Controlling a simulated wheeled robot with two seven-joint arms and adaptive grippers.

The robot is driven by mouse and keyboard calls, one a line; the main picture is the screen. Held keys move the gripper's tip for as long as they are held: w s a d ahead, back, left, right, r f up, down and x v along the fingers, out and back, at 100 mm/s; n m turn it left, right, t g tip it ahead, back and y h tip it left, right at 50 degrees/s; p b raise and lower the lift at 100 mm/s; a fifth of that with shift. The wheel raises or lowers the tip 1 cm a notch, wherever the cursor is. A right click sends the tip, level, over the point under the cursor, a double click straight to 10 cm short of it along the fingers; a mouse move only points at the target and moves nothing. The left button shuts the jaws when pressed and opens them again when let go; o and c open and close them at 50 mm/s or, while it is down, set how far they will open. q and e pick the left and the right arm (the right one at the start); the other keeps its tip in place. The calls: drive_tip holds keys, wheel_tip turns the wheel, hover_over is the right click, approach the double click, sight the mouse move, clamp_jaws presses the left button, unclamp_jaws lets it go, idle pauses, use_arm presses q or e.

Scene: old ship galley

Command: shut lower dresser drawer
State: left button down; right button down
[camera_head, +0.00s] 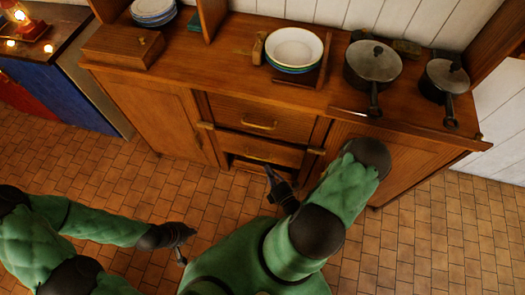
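The wooden dresser (166,109) stands against the far wall. Its upper drawer (236,109) has a brass pull and looks flush. The lower drawer (272,149) lies just below it, with its own pull. A dark gap shows under this front, and I cannot tell exactly how far the drawer stands out. My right gripper (275,180) is in front of and below the lower drawer, near its right half; contact is unclear and its fingers are partly hidden. My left gripper (183,245) is over the tiled floor, left of the drawers, with fingers apart and empty.
A lit lantern (22,15) stands at far left. Tiled floor (420,235) is clear at right.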

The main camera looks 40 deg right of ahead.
sight(265, 144)
drive_tip(key=w+d, duration=0.1)
drive_tip(key=w, duration=0.2)
drive_tip(key=w+d+b, duration=0.1)
drive_tip(key=w, duration=0.1)
drive_tip(key=w+d+b, duration=0.1)
drive_tip(key=w, duration=0.2)
drive_tip(key=shift+w+d, duration=0.2)
drive_tip(key=shift+w, duration=0.15)
drive_tip(key=shift+w+d+r, duration=0.1)
drive_tip(key=shift+w+d, duration=0.85)
drive_tip(key=shift+d, duration=0.25)
